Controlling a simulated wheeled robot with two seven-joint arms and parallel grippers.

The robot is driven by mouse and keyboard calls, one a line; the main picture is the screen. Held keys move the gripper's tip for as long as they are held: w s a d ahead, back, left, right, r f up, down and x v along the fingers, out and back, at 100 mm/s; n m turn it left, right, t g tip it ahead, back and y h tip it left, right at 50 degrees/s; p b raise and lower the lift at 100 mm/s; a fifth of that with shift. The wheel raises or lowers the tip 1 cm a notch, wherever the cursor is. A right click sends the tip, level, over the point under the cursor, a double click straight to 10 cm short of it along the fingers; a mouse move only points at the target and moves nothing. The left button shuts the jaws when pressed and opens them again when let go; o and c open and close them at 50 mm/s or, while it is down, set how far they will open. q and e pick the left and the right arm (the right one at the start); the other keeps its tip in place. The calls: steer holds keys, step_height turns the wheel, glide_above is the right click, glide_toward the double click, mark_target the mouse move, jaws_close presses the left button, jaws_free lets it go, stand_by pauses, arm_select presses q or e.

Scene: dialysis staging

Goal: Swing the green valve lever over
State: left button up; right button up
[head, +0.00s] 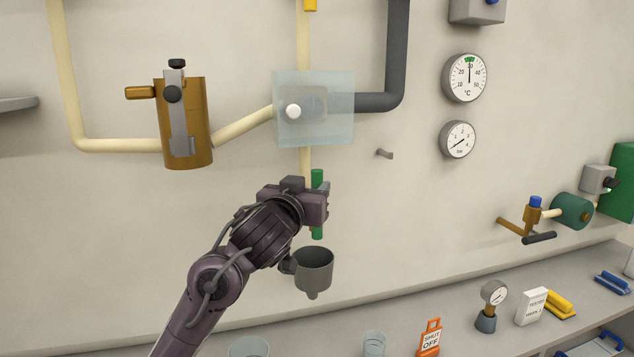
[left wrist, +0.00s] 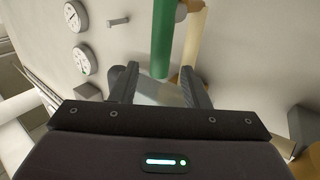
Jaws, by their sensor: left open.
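The green valve lever (head: 317,233) hangs upright on the pale vertical pipe below a translucent box in the head view. My left gripper (head: 324,194) is in front of its middle and hides part of it. In the left wrist view the lever (left wrist: 163,40) comes down from the top edge, and its end lies between the two open fingers of my left gripper (left wrist: 158,84) in the picture. The fingers stand apart with nothing gripped. I cannot tell whether either finger touches the lever. My right gripper is not in view.
The translucent box (head: 340,125) with a white knob (head: 293,111) is just above. A grey funnel cup (head: 314,272) is just below the lever. A brown canister (head: 196,120) is at left. A small peg (head: 385,154) and gauges (head: 464,78) are at right. Below runs a cluttered shelf (head: 455,322).

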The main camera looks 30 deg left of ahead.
mark_target(315, 183)
arm_select(q)
steer(key=p+x, duration=0.1)
steer(key=x, duration=0.4)
steer(key=shift+w, duration=0.1)
steer(key=shift+f, duration=0.1)
jaws_close()
